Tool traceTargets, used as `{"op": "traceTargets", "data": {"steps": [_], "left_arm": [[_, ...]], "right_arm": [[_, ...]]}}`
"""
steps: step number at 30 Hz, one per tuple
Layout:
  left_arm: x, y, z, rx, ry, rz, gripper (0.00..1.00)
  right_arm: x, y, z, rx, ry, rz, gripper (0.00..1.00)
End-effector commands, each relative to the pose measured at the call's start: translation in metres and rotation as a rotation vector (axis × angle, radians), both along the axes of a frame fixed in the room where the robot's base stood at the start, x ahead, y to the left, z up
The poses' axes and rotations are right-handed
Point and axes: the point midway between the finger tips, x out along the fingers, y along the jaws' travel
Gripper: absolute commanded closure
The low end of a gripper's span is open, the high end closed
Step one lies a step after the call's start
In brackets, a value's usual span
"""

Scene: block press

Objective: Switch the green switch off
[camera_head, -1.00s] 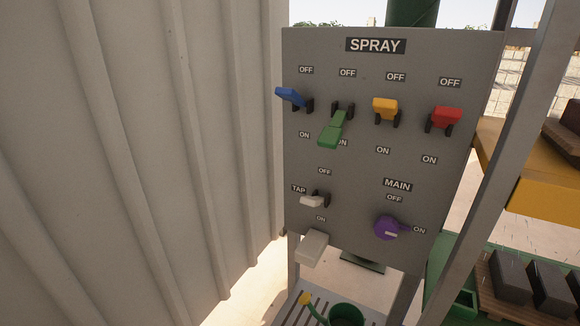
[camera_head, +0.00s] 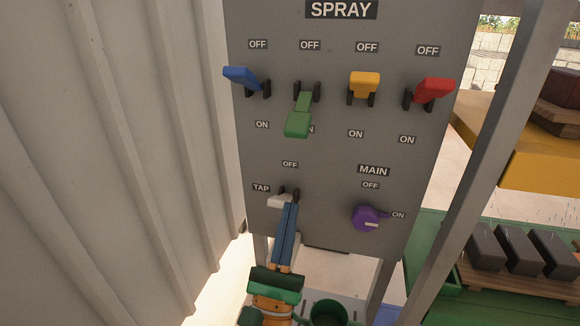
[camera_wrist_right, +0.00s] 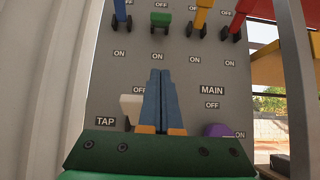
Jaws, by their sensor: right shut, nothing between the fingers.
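The grey spray panel (camera_head: 328,150) fills the middle of the head view. Its green switch (camera_head: 300,115) is tipped down toward its ON label, and the switch also shows at the top of the right wrist view (camera_wrist_right: 160,19). My right gripper (camera_head: 291,205), with blue fingers, comes up from the bottom, below the green switch. In the wrist view its fingers (camera_wrist_right: 161,73) are shut together and empty, pointing up along the panel. In the head view the fingertips overlap the white tap switch (camera_head: 278,201); I cannot tell whether they touch it. My left gripper is not in view.
The blue switch (camera_head: 242,77) is left of the green one; the yellow (camera_head: 364,84) and red (camera_head: 434,91) switches are to its right. The purple main knob (camera_head: 367,218) is right of my gripper. A corrugated wall (camera_head: 110,150) stands left and a metal post (camera_head: 470,160) right.

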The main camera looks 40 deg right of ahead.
Motion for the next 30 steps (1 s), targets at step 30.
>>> {"op": "traceTargets", "data": {"steps": [30], "left_arm": [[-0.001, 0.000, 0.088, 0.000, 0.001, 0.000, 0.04]], "right_arm": [[0.033, -0.039, 0.099, -0.004, 0.003, -0.001, 1.00]]}}
